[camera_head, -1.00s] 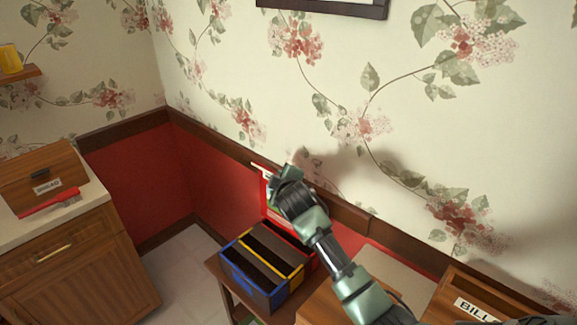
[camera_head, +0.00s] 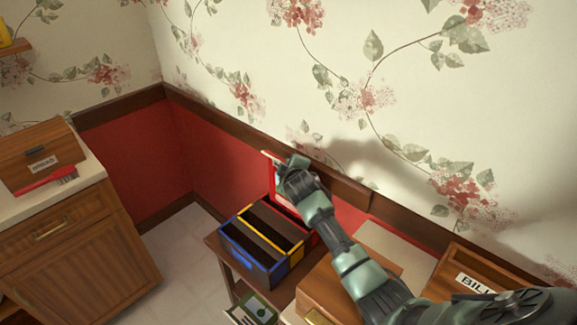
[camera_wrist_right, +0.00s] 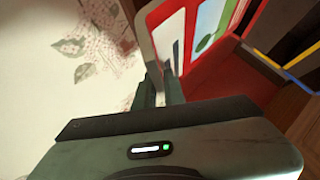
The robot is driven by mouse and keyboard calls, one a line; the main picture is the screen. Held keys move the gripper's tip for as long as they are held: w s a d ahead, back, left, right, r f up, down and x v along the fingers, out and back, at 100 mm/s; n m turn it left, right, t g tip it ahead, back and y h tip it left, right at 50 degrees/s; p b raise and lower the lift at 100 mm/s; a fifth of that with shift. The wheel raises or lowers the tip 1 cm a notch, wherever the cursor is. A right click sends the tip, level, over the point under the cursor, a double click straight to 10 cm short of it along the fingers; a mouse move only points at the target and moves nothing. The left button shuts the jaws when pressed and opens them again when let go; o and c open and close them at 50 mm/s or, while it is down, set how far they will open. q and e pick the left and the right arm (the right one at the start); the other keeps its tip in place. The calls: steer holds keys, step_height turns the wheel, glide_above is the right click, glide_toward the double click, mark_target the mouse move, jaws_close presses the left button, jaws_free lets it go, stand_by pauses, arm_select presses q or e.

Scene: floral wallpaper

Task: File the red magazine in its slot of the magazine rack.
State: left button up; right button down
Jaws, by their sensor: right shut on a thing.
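The red magazine (camera_head: 268,160) stands roughly upright in my right gripper (camera_head: 284,176), at the wall-side end of the magazine rack. The gripper is shut on its upper part and hides much of it. In the right wrist view the magazine (camera_wrist_right: 171,38) shows a red cover with pale panels beside the fingers (camera_wrist_right: 160,88). The magazine rack (camera_head: 247,262) has blue-, yellow- and red-edged slots. The red-edged slot is the rightmost, partly hidden by my arm. I cannot tell whether the magazine's lower edge is inside it. My left gripper is not in view.
The rack stands on a small wooden table close to the wall. A wooden box (camera_head: 325,290) is right of it, with a labelled letter box (camera_head: 455,278) farther right. A cabinet (camera_head: 75,245) with a bread box (camera_head: 42,155) stands at left, across open floor.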

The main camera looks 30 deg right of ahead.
steer(key=shift+r, duration=0.1)
steer(key=shift+a+r, duration=0.1)
steer(key=shift+w+a+r, duration=0.15)
steer(key=shift+w+r, duration=0.1)
steer(key=shift+r, duration=0.05)
steer(key=w+a+r, duration=0.2)
steer(key=a+r, duration=0.1)
steer(key=d+f, duration=0.1)
steer(key=s+d+f, duration=0.1)
steer(key=d+f, duration=0.1)
steer(key=f, duration=0.1)
steer(key=shift+s+d, duration=0.1)
steer(key=shift+s, duration=0.25)
step_height(320, 180, down, 10)
steer(key=b, duration=0.8)
steer(key=shift+r, duration=0.2)
steer(key=shift+b, duration=0.3)
